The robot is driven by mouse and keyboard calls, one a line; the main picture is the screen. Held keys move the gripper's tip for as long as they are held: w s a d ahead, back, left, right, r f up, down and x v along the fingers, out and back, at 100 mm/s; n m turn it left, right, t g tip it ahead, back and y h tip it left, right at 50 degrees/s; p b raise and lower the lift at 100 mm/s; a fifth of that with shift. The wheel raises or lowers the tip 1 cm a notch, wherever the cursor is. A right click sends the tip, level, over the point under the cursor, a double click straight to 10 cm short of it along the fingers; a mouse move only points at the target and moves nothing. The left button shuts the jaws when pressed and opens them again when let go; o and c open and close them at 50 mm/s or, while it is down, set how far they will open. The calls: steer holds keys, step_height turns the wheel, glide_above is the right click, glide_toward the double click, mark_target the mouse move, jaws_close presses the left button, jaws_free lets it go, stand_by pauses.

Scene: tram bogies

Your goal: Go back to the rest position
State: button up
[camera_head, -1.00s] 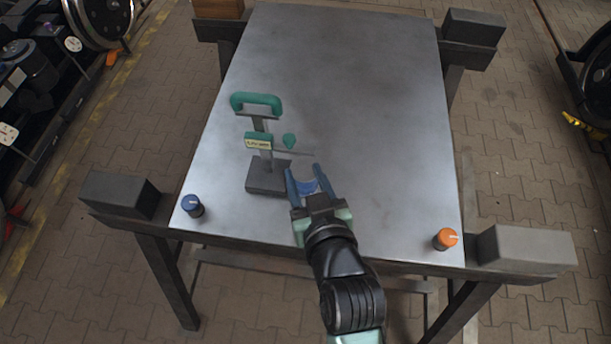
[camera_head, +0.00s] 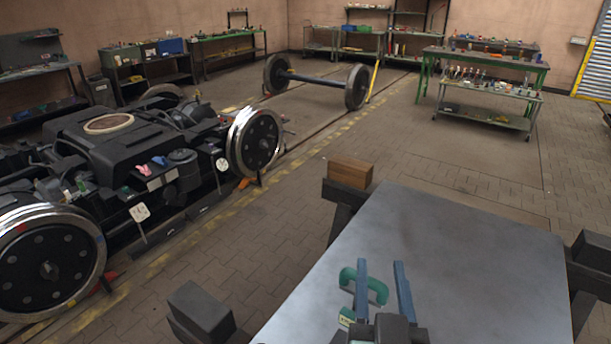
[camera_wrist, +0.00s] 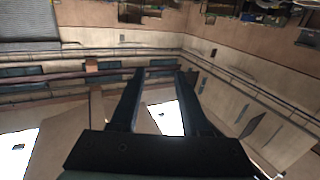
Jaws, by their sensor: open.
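My gripper (camera_head: 382,290) shows at the bottom of the head view, raised in front of the metal table. Its two blue fingers stand apart and point up, with nothing between them. In the wrist view the open fingers (camera_wrist: 160,98) point toward the upper walls and roof of the hall, and no object is between them.
A wooden block (camera_head: 350,172) sits at the table's far left corner. A bogie (camera_head: 110,160) with large wheels stands at the left, and a wheelset (camera_head: 318,80) stands behind. Workbenches (camera_head: 490,100) line the back. Paved floor between the table and benches is clear.

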steer(key=a+r+n+t+y, duration=0.1)
steer(key=a+r+t, duration=0.2)
steer(key=r, duration=0.7)
steer(key=a+r+t, duration=0.2)
steer(key=a+r, duration=0.1)
steer(key=r, duration=0.8)
steer(key=s+a+r+t, duration=0.2)
steer(key=s+r, duration=0.1)
steer(key=r, duration=0.4)
steer(key=s+a+r+t+y, duration=0.1)
steer(key=s+a+r+t, duration=0.1)
steer(key=r, duration=0.6)
steer(key=shift+s+a+t, duration=0.2)
steer(key=shift+s+t, duration=0.3)
steer(key=shift+s, duration=0.65)
